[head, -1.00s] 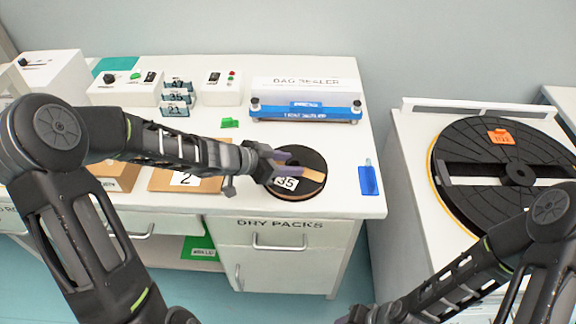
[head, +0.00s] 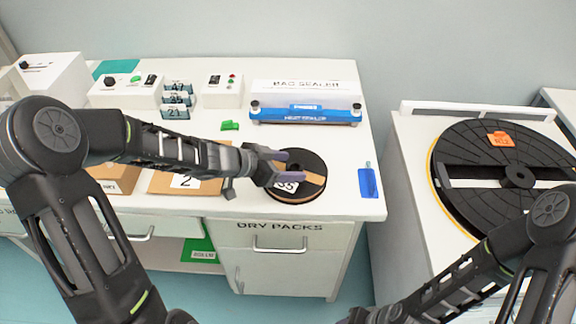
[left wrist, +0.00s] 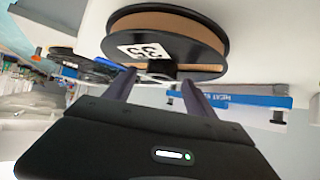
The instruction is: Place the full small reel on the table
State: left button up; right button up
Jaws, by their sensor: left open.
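The small reel (head: 308,186) has black flanges, a tan wound core and a white label reading 35. It lies flat on the white table (head: 340,205) near its front right edge. My left gripper (head: 285,165) is open at the reel's left side, its purple-grey fingers reaching over the reel's edge in the head view. In the left wrist view the reel (left wrist: 168,28) is just beyond the open fingers (left wrist: 158,85), with nothing held between them. My right arm comes in at the lower right; its gripper is mostly cut off at the bottom edge.
A blue heat sealer (head: 305,114) stands behind the reel. A blue tool (head: 368,182) lies to its right and a small green piece (head: 229,125) behind left. A large black reel (head: 505,150) sits on the right-hand station. Cards and boxes fill the table's left.

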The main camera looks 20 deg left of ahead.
pick_arm(q)
jog(key=p+v, duration=0.3)
jog(key=v, duration=0.9)
